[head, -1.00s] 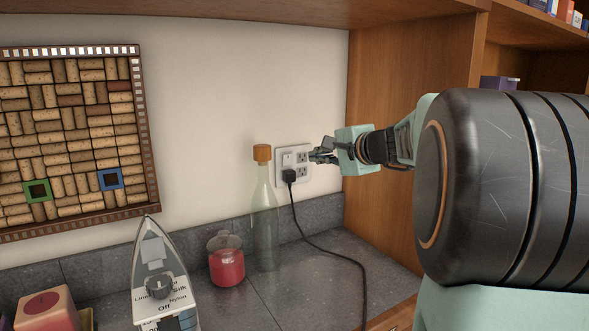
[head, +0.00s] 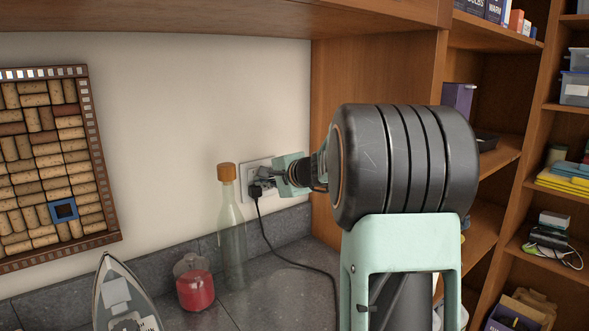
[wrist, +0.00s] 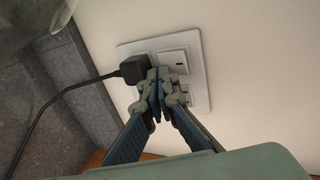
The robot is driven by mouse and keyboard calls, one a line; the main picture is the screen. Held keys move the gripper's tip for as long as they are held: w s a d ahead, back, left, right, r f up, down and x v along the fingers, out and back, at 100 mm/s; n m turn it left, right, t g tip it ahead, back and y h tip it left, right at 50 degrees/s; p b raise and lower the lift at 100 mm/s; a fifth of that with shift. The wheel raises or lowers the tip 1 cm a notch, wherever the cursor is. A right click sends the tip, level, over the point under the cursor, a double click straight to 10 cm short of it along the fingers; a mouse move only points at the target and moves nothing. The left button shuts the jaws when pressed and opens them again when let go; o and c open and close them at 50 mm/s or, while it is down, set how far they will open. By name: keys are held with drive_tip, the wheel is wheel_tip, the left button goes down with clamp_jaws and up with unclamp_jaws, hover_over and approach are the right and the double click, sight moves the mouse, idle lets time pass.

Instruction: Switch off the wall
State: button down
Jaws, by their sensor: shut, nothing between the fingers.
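The white wall plate (wrist: 194,58) fills the middle of the wrist view. It carries a rocker switch (wrist: 174,61) at its upper middle and a black plug (wrist: 131,70) at its left. The plate also shows on the wall in the head view (head: 248,166), partly behind my gripper. My gripper (wrist: 157,82) is shut with nothing between its fingers. Its fingertips are in front of the plate, right of the plug and just below the rocker. They hide the lower middle of the plate. I cannot tell whether they touch it.
A black cord (head: 291,261) runs from the plug across the grey counter. An iron (head: 117,290) stands further left. A wooden side panel (head: 331,95) is close on the right.

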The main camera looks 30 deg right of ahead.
drive_tip(key=r+p, duration=0.1)
drive_tip(key=p, duration=0.2)
drive_tip(key=shift+s+g, duration=0.25)
drive_tip(key=shift+g, duration=0.05)
drive_tip(key=s+f+b+v, duration=0.1)
drive_tip(key=f+b+v, duration=0.1)
drive_tip(key=v, duration=1.2)
drive_tip(key=shift+d+f+b, duration=0.2)
drive_tip(key=shift+d+b, duration=0.05)
drive_tip(key=shift+b, duration=0.2)
drive_tip(key=shift+a+f, duration=0.1)
